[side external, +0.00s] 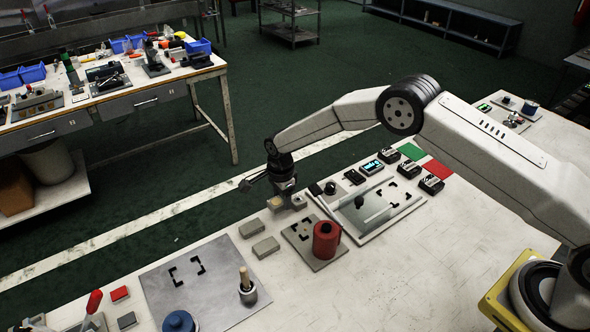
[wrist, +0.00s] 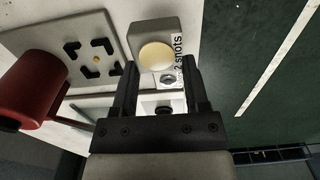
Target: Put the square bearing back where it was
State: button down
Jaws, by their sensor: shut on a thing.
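My gripper (side external: 284,187) is over the far edge of the white workbench in the side view. In the wrist view my gripper (wrist: 160,68) is shut on a small pale metal piece with a round centre (wrist: 168,79), which looks like the square bearing. The fingers partly hide it. Just beyond the fingertips is a grey block with a cream round top (wrist: 155,53); I cannot tell whether the held piece touches it. A grey plate with black corner marks (wrist: 66,35) lies to the left, its marked middle bare; it also shows in the side view (side external: 318,262).
A red cylinder (side external: 326,240) stands on the marked plate. Two plain grey blocks (side external: 252,228) lie nearby. A larger grey sheet (side external: 215,262) with corner marks holds a wooden-handled tool (side external: 247,287). A tray with a clear upright panel (side external: 372,212) stands right of my gripper.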

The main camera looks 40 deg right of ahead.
aim_at(281, 206)
jog(key=shift+w, duration=0.1)
jog(key=shift+w+f, duration=0.15)
jog(key=shift+f, duration=1.6)
jog(key=shift+f, duration=0.2)
jog(key=shift+c, duration=0.5)
grip_release()
notch_tip(281, 206, up, 12)
jog(key=shift+r, duration=0.15)
